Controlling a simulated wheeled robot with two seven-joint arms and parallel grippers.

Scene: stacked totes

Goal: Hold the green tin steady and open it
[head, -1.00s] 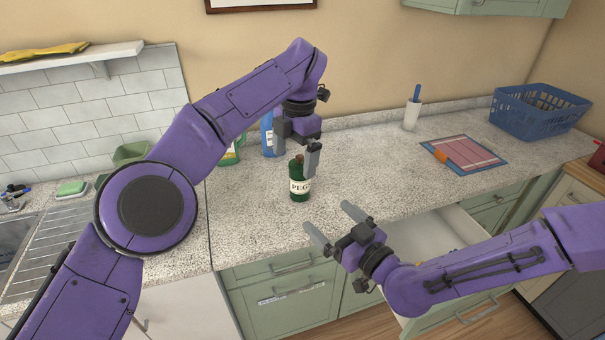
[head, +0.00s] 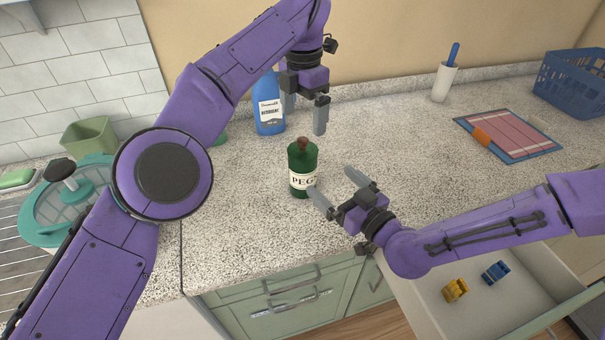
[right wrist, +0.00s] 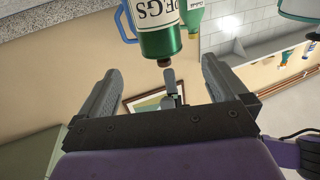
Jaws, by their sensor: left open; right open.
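The green tin (head: 302,162) stands upright on the speckled counter. It has a white label reading "PEGS" and a brown knob (head: 303,143) on top. My left gripper (head: 305,108) is open and empty, fingers down, above and apart from the knob. My right gripper (head: 339,188) is open at the tin's lower right, its fingers pointing toward the tin. One fingertip overlaps the tin's edge in the head view; I cannot tell whether it touches. In the right wrist view, the tin (right wrist: 162,42) appears upside down beyond the open fingers, with nothing between them.
A blue detergent bottle (head: 269,108) stands behind the tin. A white holder (head: 443,82), a striped mat (head: 508,135) and a blue basket (head: 575,85) are at the right. An open drawer (head: 440,312) with small toys juts out below. A teal lidded pot (head: 60,210) is at the left.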

